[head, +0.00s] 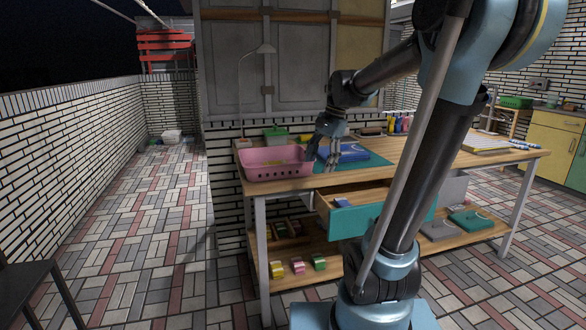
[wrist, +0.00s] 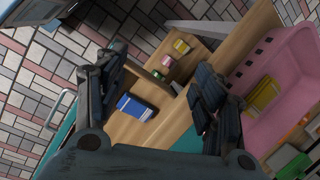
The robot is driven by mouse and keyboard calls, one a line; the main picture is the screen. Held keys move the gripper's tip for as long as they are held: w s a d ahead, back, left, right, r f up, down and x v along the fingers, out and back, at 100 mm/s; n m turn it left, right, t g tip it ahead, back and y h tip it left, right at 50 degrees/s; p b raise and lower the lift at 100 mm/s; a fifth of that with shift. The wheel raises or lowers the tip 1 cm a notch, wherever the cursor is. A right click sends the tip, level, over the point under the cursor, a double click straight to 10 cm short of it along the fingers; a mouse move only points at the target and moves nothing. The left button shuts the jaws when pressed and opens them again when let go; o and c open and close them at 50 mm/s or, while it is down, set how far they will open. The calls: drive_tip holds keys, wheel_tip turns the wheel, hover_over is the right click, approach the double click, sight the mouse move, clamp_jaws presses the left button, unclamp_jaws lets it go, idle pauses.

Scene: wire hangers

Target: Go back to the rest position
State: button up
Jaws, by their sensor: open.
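My gripper (head: 323,160) is open and empty above the table, between the pink basket and the blue folded item. In the wrist view its two fingers (wrist: 160,85) are spread apart with nothing between them. Below them is the pulled-out drawer (head: 320,206), which has a teal front and holds a small blue box (wrist: 137,107). The blue box (head: 343,203) also shows inside the drawer in the head view. My arm hides part of the table and the drawer's right side.
A pink basket (head: 275,172) stands on the table's left end. A blue folded item (head: 350,153) lies on a teal mat (head: 376,160). The lower shelf holds several small coloured boxes and folded items (head: 470,220). A cabinet (head: 290,60) rises behind. Tiled floor is free at left.

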drive_tip(key=s+d+f+n+t+h, duration=0.1)
drive_tip(key=s+d+f+n, duration=0.4)
drive_tip(key=s+f, duration=0.3)
drive_tip(key=s+d+f+n+t+h, duration=0.1)
drive_tip(key=s+d+f+n, duration=0.3)
drive_tip(key=s+f, duration=0.5)
drive_tip(key=s+d, duration=0.1)
drive_tip(key=s, duration=0.2)
drive_tip(key=shift+f+n+h, duration=0.25)
drive_tip(key=shift+n+h, duration=0.15)
